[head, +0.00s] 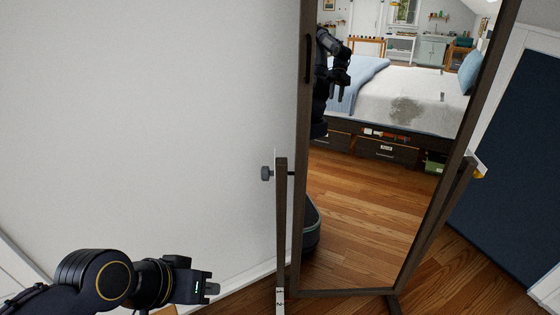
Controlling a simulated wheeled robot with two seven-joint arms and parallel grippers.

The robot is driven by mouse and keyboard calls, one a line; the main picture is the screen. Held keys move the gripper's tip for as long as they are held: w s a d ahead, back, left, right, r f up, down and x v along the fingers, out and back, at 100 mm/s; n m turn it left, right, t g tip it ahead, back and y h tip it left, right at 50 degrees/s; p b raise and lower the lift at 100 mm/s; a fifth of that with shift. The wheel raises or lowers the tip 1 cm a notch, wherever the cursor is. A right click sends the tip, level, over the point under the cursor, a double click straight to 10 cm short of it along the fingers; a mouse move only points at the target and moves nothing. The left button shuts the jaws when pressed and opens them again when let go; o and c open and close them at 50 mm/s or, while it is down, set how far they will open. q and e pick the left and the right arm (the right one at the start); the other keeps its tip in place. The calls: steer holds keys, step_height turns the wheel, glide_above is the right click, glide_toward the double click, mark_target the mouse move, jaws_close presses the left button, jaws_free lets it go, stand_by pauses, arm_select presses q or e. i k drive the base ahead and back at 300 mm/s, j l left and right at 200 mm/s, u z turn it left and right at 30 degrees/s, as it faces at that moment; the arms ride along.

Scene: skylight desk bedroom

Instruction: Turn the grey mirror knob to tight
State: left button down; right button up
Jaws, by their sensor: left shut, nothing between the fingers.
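The grey mirror knob (266,173) sticks out on the left side of the mirror stand's left post (281,225), near its top. A short pin joins the post to the tall dark-framed mirror (370,220), which looks tilted. My left gripper (213,288) is at the lower left, below and to the left of the knob and apart from it. It is shut and empty, its fingertips pointing right. My right gripper is not directly in view. A dark arm of mine shows as a reflection in the glass.
A yellowish fitting (479,173) is on the mirror's right side. A small marked white label (280,296) is low on the left post. A white wall (150,110) stands behind. A dark blue panel (515,180) is at the right. The bed appears only in reflection.

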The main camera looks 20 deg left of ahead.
mark_target(265, 173)
steer(key=k+j, duration=0.15)
steer(key=j, duration=0.15)
steer(key=k+j, duration=0.1)
steer(key=j, duration=0.2)
steer(key=k+j, duration=0.15)
steer(key=j, duration=0.2)
steer(key=k+j, duration=0.1)
steer(key=j, duration=0.2)
steer(key=i+l+u, duration=0.1)
steer(key=u, duration=1.25)
steer(key=l+u, duration=0.35)
steer(key=k+l+u, duration=0.1)
steer(key=l+u, duration=0.2)
steer(key=l, duration=0.15)
steer(key=k+l+u, duration=0.1)
steer(key=l+u, duration=0.25)
steer(key=k+l, duration=0.1)
steer(key=l, duration=0.2)
steer(key=k+l, duration=0.1)
steer(key=l, duration=0.2)
steer(key=l+u, duration=0.1)
steer(key=l, duration=0.2)
steer(key=k, duration=0.05)
